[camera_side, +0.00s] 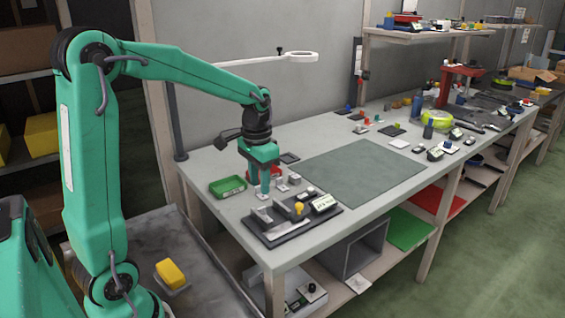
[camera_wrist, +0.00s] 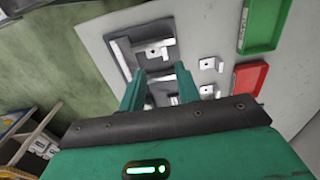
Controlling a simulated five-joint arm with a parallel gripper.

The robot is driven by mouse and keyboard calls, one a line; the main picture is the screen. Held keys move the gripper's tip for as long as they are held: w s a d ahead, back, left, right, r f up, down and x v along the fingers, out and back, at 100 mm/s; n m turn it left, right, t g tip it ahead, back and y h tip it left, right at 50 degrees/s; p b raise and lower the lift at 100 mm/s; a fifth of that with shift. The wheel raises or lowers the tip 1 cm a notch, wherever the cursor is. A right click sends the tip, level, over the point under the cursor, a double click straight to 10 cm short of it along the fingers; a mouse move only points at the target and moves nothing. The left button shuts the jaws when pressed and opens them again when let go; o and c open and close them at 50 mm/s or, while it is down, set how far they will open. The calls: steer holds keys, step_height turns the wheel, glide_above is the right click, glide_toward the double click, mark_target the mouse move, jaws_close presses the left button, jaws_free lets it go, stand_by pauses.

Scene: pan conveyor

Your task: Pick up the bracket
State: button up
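Several small pale metal brackets stand on the grey bench. In the side view, one bracket (camera_side: 281,185) stands just right of my gripper (camera_side: 261,190), and another bracket (camera_side: 294,178) is further right. My gripper points down, with its fingertips low over the bench. In the wrist view, my gripper (camera_wrist: 160,70) has its two green fingers apart, and pale metal shows between and beyond them. I cannot tell whether that metal touches a finger. Two loose brackets, one upper (camera_wrist: 207,63) and one lower (camera_wrist: 207,90), lie right of the fingers.
A dark fixture plate (camera_side: 268,238) with a yellow knob (camera_side: 298,208) and a label box (camera_side: 323,203) lies near the bench's front edge. A green tray (camera_side: 228,187) is left of my gripper; a red tray (camera_wrist: 247,77) is near it. A grey mat (camera_side: 360,175) is clear.

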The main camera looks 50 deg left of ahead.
mark_target(261, 208)
steer(key=shift+w+a+f, duration=0.25)
steer(key=shift+a+f, duration=0.1)
steer(key=shift+f, duration=0.05)
steer(key=shift+w+f, duration=0.1)
steer(key=shift+f, duration=3.8)
jaws_close()
